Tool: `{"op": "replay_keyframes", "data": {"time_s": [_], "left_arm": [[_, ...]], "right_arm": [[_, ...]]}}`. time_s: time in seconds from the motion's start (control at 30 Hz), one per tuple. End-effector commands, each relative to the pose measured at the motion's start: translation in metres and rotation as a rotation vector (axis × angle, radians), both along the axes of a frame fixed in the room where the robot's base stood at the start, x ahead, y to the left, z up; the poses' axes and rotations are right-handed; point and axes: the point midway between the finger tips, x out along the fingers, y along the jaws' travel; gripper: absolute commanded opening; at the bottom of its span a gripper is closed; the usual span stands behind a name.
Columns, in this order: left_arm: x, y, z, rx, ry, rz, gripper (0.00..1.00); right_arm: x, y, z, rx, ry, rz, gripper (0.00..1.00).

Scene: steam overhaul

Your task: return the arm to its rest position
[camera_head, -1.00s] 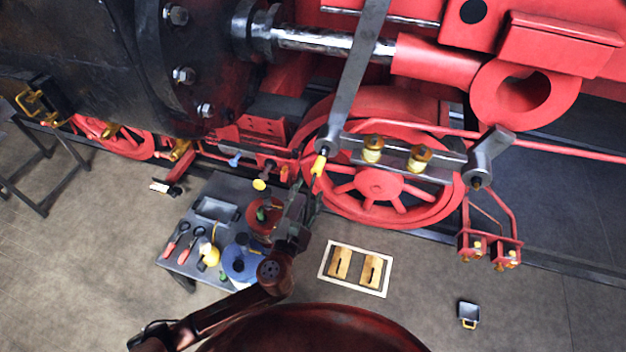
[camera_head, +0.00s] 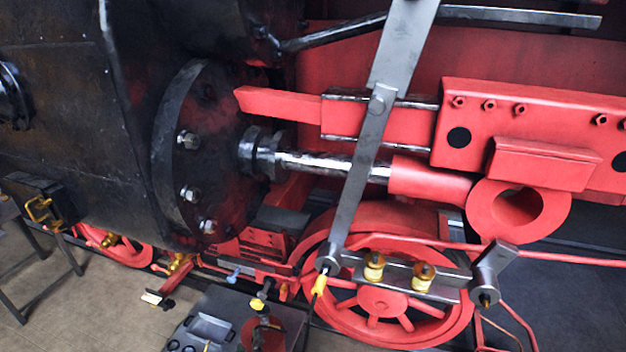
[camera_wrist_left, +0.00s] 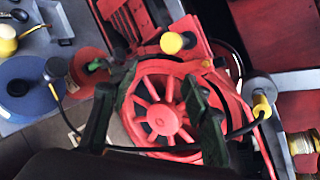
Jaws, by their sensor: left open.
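My left gripper (camera_wrist_left: 160,78) shows in the left wrist view as two dark green fingers spread apart, with nothing between them. Beyond them is a red spoked wheel (camera_wrist_left: 162,118), which also shows low in the head view (camera_head: 374,302). A yellow knob (camera_wrist_left: 172,43) lies just past the fingertips in the wrist view. My right gripper is not in view.
The grey tool table (camera_head: 222,303) is cut off at the bottom of the head view. A yellow handle (camera_head: 319,284) hangs from a grey lever (camera_head: 366,150). The locomotive's black cylinder (camera_head: 190,140) and red frame (camera_head: 540,120) fill the upper view. Bare floor (camera_head: 80,310) shows at lower left.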

Motion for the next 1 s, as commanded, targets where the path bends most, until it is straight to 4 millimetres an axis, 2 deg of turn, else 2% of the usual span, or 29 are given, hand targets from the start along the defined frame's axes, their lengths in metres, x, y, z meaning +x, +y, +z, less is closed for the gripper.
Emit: {"op": "replay_keyframes", "data": {"time_s": [0.03,0.1,0.2,0.33,0.6,0.87,0.9,1.0], "left_arm": [[-0.014,0.025,-0.020,-0.174,0.068,0.120,0.44],[-0.036,0.055,-0.045,-0.412,0.145,0.297,0.44],[-0.075,0.093,-0.080,-0.729,0.236,0.570,0.44],[-0.128,0.128,-0.115,-1.060,0.299,0.908,0.44],[-0.209,0.160,-0.150,-1.428,0.314,1.388,0.44],[-0.274,0.175,-0.166,-1.644,0.267,1.758,0.44],[-0.267,0.173,-0.182,-1.637,0.276,1.753,0.44],[-0.261,0.173,-0.214,-1.626,0.286,1.754,0.44]], "right_arm": [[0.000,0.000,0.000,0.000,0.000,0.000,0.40],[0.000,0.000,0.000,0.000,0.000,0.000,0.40],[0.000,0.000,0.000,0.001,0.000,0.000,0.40],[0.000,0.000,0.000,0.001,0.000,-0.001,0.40],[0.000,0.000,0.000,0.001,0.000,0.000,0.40],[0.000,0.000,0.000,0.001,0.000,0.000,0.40],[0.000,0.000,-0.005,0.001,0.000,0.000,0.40],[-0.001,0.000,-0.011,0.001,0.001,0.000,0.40]]}}
